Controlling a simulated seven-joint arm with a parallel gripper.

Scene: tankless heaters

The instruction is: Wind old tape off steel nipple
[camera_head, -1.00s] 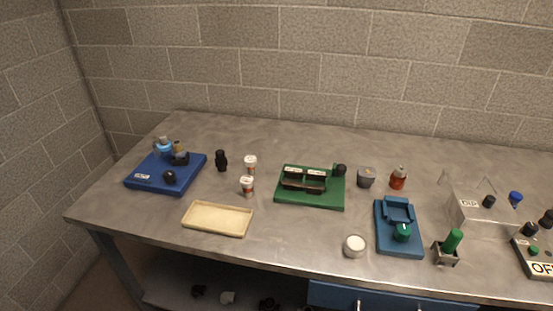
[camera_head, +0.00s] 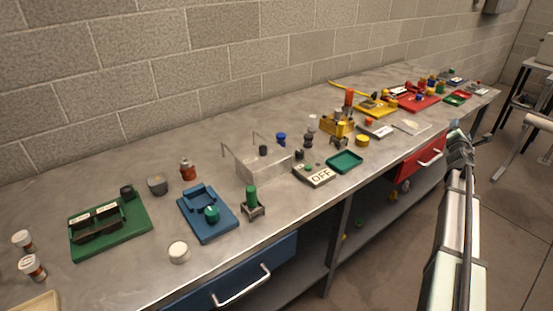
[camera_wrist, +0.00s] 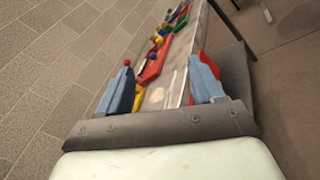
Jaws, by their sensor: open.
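My gripper (camera_wrist: 162,88) is open and empty in the wrist view, its two blue-grey fingers spread wide over the far part of the bench. In the head view my gripper (camera_head: 459,143) is at the right, beyond the bench's front edge and apart from everything on it. I cannot pick out the steel nipple or its old tape for certain at this size. A small metal stand (camera_head: 254,212) holds an upright green-topped piece near the front edge. A yellow block (camera_head: 338,126) holds several pieces further along the bench.
The grey bench (camera_head: 125,182) runs along a block wall. A clear box (camera_head: 262,164), an OFF panel (camera_head: 318,175), a green tray (camera_head: 345,162), a red tray (camera_head: 412,99) and a blue holder (camera_head: 207,214) stand on it. Blue (camera_head: 240,285) and red (camera_head: 424,158) drawers lie below.

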